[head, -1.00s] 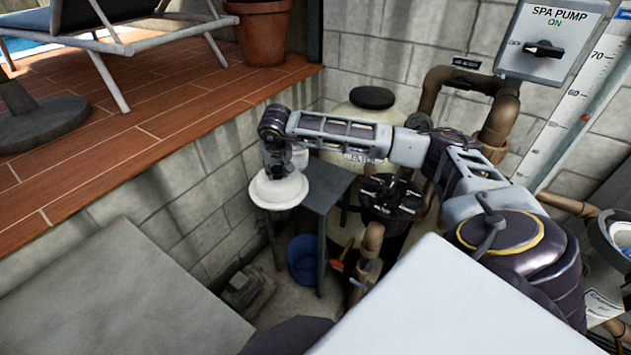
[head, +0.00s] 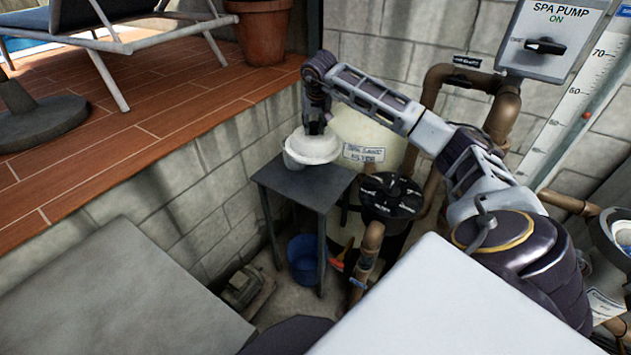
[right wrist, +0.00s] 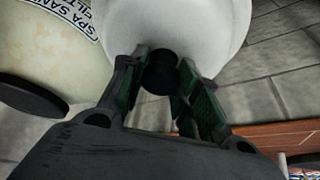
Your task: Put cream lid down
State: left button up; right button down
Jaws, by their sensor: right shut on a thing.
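The cream lid (head: 318,150) is a pale dome with a black knob; the knob shows in the right wrist view (right wrist: 160,72). My right gripper (head: 316,127) is above the lid, its green-padded fingers (right wrist: 165,88) shut on the knob. The lid is over the back part of a small grey table (head: 304,188). My left gripper is not in view.
The cream sand filter tank (head: 352,128) stands right behind the table. A black valve top (head: 391,194) and brown pipes (head: 370,243) are to the right. A block wall (head: 225,175) is at left. A blue bucket (head: 303,258) is below. The table's front is bare.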

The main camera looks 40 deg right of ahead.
jog(key=shift+s+d, duration=0.15)
jog(key=shift+s, duration=0.05)
jog(key=shift+f, duration=0.1)
dwell(0.4)
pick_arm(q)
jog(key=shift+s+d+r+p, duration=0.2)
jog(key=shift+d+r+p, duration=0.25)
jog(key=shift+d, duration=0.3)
pick_arm(e)
notch_tip(320, 180, down, 13)
jog(key=shift+f, duration=0.15)
jog(key=shift+f, duration=2.3)
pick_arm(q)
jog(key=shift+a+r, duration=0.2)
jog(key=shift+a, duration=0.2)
